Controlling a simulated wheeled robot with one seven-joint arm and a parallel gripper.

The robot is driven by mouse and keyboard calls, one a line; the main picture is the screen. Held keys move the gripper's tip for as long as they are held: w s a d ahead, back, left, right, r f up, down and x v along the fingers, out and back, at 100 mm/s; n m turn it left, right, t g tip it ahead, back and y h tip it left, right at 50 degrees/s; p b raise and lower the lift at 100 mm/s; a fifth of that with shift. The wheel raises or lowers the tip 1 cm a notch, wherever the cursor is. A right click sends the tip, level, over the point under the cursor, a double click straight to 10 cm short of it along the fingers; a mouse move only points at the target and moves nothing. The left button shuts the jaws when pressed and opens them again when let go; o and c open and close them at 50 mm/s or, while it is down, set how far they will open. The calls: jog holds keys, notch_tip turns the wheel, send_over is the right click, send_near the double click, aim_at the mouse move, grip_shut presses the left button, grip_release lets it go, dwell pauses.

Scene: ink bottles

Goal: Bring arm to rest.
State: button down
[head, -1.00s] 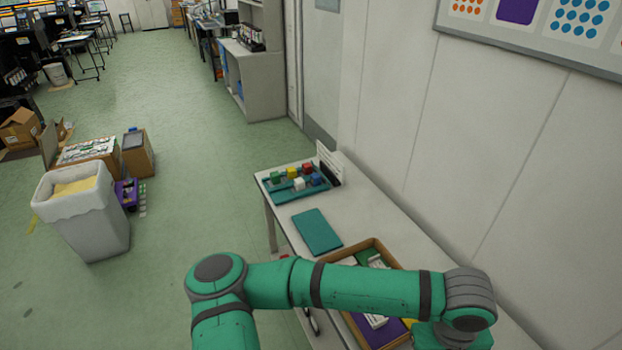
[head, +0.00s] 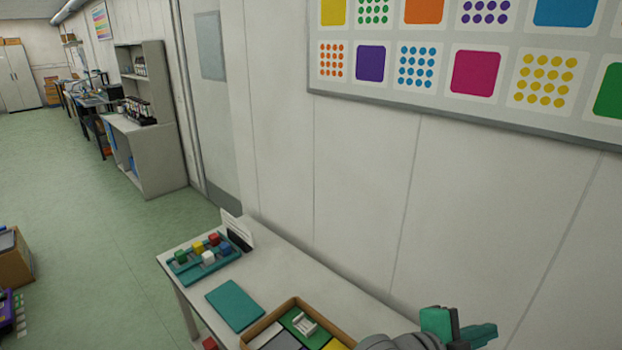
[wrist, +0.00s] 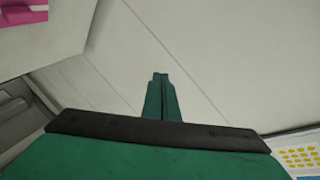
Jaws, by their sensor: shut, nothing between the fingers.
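My gripper (head: 488,331) shows at the lower right of the head view, at the end of my grey and green wrist. It points to the right, in front of the bare wall and near the right end of what I see of the table. In the wrist view its two green fingers (wrist: 160,85) lie together with nothing between them. Most of my arm is outside the head view.
The white table (head: 285,268) holds a teal tray (head: 187,279) of small coloured items, a teal flat pad (head: 235,306) and a cardboard box (head: 332,327) with coloured compartments. The wall (head: 350,190) stands close behind. Green floor (head: 90,200) is open at left.

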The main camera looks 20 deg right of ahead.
jog(key=w+a+r+n+t+h, duration=0.25)
jog(key=w+a+n+t, duration=0.45)
jog(key=w+n+t, duration=0.5)
jog(key=a+f+n+t+y, duration=0.5)
jog(key=a+f+n+y, duration=0.3)
jog(key=a+f+n, duration=0.45)
jog(key=s+a+f+n+y, duration=0.25)
jog(key=s+a+f, duration=0.25)
jog(key=a, duration=0.3)
jog(key=s+a+f+n+y, duration=0.2)
jog(key=s+a+f+y, duration=0.3)
jog(key=a, duration=0.3)
jog(key=s+a+f+g+y, duration=0.1)
jog(key=s+a+f+y, duration=0.1)
jog(key=s+a, duration=0.9)
jog(key=s+f, duration=0.1)
jog(key=s, duration=0.2)
jog(key=shift+a, duration=0.15)
